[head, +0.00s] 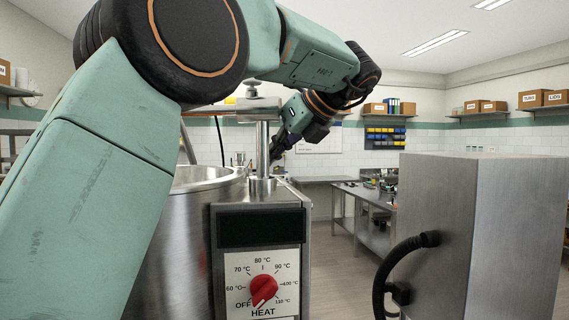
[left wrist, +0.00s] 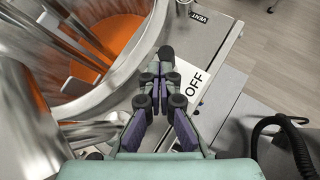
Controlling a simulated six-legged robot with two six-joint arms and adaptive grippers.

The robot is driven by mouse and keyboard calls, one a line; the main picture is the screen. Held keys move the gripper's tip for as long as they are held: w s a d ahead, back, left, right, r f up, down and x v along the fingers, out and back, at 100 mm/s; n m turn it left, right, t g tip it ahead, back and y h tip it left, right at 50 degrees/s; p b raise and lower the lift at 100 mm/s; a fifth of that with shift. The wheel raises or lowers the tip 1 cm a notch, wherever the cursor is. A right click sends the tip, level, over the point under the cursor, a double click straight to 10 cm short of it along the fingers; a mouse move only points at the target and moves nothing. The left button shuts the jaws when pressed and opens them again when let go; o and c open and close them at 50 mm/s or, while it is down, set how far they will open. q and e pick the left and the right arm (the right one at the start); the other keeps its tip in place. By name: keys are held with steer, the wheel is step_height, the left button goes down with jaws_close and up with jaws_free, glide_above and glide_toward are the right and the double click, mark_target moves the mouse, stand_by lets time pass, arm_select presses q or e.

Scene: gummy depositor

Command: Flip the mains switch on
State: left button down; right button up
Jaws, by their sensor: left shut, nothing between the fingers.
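In the left wrist view, a white label reading OFF (left wrist: 192,88) lies on the steel machine top (left wrist: 215,62). A dark rounded part (left wrist: 166,53) shows just beyond my left gripper (left wrist: 161,68), beside that label; I cannot tell whether it is the mains switch or which way it is set. My gripper's fingers are shut with nothing between them. They hide part of the label and the top; contact cannot be told. In the head view my left gripper (head: 277,150) is over the machine's top, behind the steel post. My right gripper is not in view.
A steel kettle (head: 180,240) with orange contents (left wrist: 85,70) stands left. The machine front has a dark display (head: 262,228) and a red HEAT dial (head: 264,289). A steel cabinet (head: 485,230) with a black cable (head: 395,265) stands right. A VENT label (left wrist: 198,18) lies farther along the top.

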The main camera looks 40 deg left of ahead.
arm_select(q)
steer(key=shift+r, duration=0.1)
steer(key=shift+w+r+p, duration=0.15)
steer(key=shift+r+p, duration=0.15)
steer(key=shift+p, duration=0.05)
steer(key=shift+r+p, duration=0.3)
steer(key=shift+r, duration=0.1)
steer(key=shift+f, duration=0.1)
